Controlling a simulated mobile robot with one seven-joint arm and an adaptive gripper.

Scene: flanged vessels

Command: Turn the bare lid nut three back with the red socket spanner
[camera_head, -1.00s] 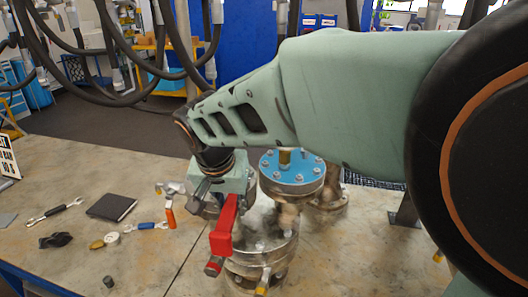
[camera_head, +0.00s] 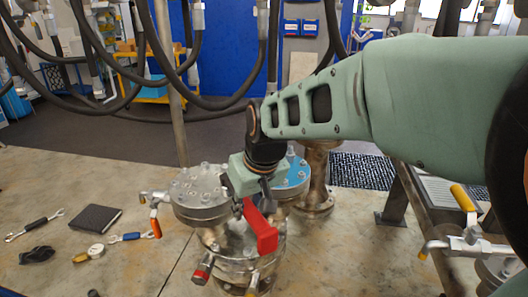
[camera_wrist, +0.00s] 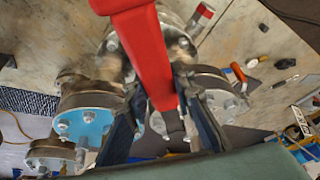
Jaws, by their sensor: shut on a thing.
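My gripper (camera_head: 252,200) points down above the front vessel (camera_head: 238,262) and is shut on the red socket spanner (camera_head: 264,234). In the wrist view the red spanner (camera_wrist: 143,45) runs between the fingers of my gripper (camera_wrist: 155,80). The spanner hangs over the front vessel's metal top; I cannot tell whether its socket touches a nut. A bare grey lid (camera_head: 198,186) with several nuts around its rim sits on the vessel behind left. A blue lid (camera_head: 294,180) sits behind right, partly hidden by my arm; it also shows in the wrist view (camera_wrist: 82,124).
A red-handled valve (camera_head: 203,268) sticks out at the front vessel's left. A dark notebook (camera_head: 97,217), a spanner (camera_head: 36,224) and other small tools lie on the bench at left. A yellow-handled valve (camera_head: 463,198) stands at right. Bare bench lies at front left.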

